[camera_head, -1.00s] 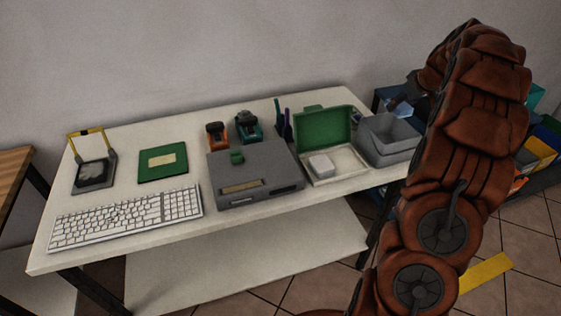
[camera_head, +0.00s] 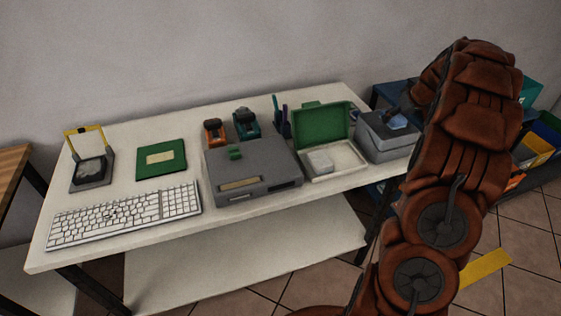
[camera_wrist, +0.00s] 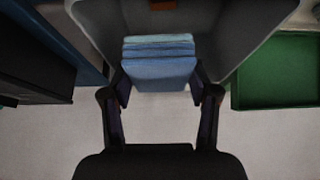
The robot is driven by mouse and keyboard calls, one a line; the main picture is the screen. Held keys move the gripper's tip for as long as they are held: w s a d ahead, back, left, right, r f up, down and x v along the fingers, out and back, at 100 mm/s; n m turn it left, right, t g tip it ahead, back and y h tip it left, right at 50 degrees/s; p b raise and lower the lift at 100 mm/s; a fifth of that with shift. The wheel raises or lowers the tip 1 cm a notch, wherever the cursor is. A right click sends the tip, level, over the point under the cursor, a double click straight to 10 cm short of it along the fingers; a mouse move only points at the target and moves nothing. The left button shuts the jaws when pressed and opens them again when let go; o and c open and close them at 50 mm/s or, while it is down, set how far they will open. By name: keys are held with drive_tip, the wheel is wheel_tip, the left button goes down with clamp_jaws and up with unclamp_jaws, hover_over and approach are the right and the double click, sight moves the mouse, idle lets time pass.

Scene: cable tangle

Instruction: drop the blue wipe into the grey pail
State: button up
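The blue wipe (camera_wrist: 160,72) is a folded stack between my fingertips in the wrist view, and both fingers appear to touch its sides. It also shows in the head view (camera_head: 397,122), at the mouth of the grey pail. The grey pail (camera_head: 385,152) stands at the right end of the white table. Its wall (camera_wrist: 95,22) surrounds the wipe in the wrist view. My gripper (camera_wrist: 160,82) is closed on the wipe; in the head view my arm partly hides it. How deep the wipe sits below the rim is hard to tell.
An open green-lidded box (camera_head: 322,128) stands just left of the pail. A grey device (camera_head: 250,172), keyboard (camera_head: 125,215) and green board (camera_head: 162,160) lie farther left. Blue bins (camera_head: 385,95) stand behind the pail.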

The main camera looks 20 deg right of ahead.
drive_tip(key=o, duration=0.5)
drive_tip(key=v, duration=1.2)
drive_tip(key=s+a+r+g+y+p, duration=0.1)
drive_tip(key=s+a+g, duration=0.15)
drive_tip(key=a, duration=1.25)
drive_tip(key=s+a+g+y, duration=0.1)
drive_tip(key=s+a, duration=0.2)
drive_tip(key=a, duration=1.2)
drive_tip(key=s+a+f+g, duration=0.1)
drive_tip(key=s+a, duration=0.3)
drive_tip(key=s, duration=0.5)
drive_tip(key=s+a+f+g+h+p, duration=0.1)
drive_tip(key=s+a+f+g, duration=0.1)
drive_tip(key=s+a, duration=0.3)
drive_tip(key=s+a+f+g, duration=0.1)
drive_tip(key=s+a, duration=0.4)
drive_tip(key=s, duration=0.8)
drive_tip(key=shift+f+h+p, duration=0.3)
drive_tip(key=shift+f+h, duration=0.1)
drive_tip(key=shift+f, duration=0.15)
